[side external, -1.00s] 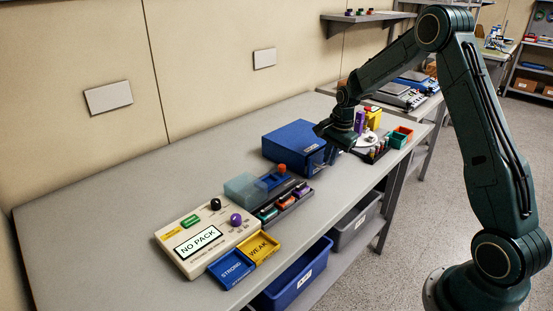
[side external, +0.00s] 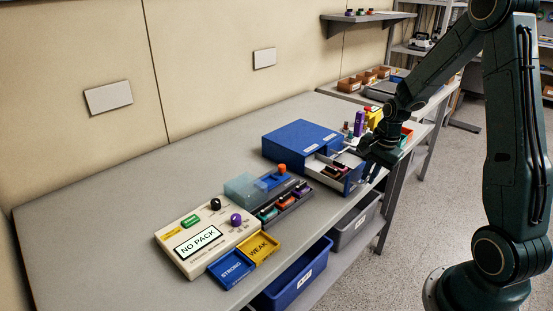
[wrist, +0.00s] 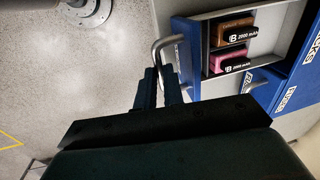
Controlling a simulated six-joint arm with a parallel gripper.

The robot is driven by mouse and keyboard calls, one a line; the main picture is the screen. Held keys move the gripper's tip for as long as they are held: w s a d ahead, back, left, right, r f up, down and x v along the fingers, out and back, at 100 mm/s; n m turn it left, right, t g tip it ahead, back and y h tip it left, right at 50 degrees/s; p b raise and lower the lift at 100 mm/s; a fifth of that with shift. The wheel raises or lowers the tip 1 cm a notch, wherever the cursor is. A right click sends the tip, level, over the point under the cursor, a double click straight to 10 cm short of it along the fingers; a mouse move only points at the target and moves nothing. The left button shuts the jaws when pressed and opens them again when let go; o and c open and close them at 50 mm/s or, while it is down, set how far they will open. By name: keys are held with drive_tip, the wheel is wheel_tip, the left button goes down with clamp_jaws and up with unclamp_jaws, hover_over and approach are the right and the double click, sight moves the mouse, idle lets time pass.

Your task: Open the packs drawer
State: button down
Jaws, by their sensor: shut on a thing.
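The blue cabinet (side external: 298,137) stands at the table's far right part. Its drawer (side external: 354,186) is pulled out toward the table's front edge, showing a pale interior. In the wrist view the drawer front (wrist: 186,30) carries a bent metal handle (wrist: 166,41). A brown pack (wrist: 232,33) and a pink pack (wrist: 230,60) lie inside, each marked 2000 mAh. My gripper (side external: 367,170) is in front of the drawer, and in the wrist view my gripper's fingers (wrist: 160,78) are shut on the handle. The cabinet's label is only partly readable, ending in "CKS".
A NO PACK device (side external: 205,238) sits left, with a blue STRONG tray (side external: 231,268) and yellow WEAK tray (side external: 260,247) beside it. A grey rack (side external: 284,207) of small packs stands between device and cabinet. Blue (side external: 290,280) and grey (side external: 352,228) bins sit below. The table's left is clear.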

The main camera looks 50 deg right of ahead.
drive_tip(key=shift+s+d, duration=0.1)
drive_tip(key=shift+s, duration=0.1)
drive_tip(key=c, duration=1.5)
unclamp_jaws()
drive_tip(key=shift+r, duration=0.15)
wheel_tip(320, 180, up, 13)
drive_tip(key=s, duration=0.2)
drive_tip(key=shift+s+r, duration=0.2)
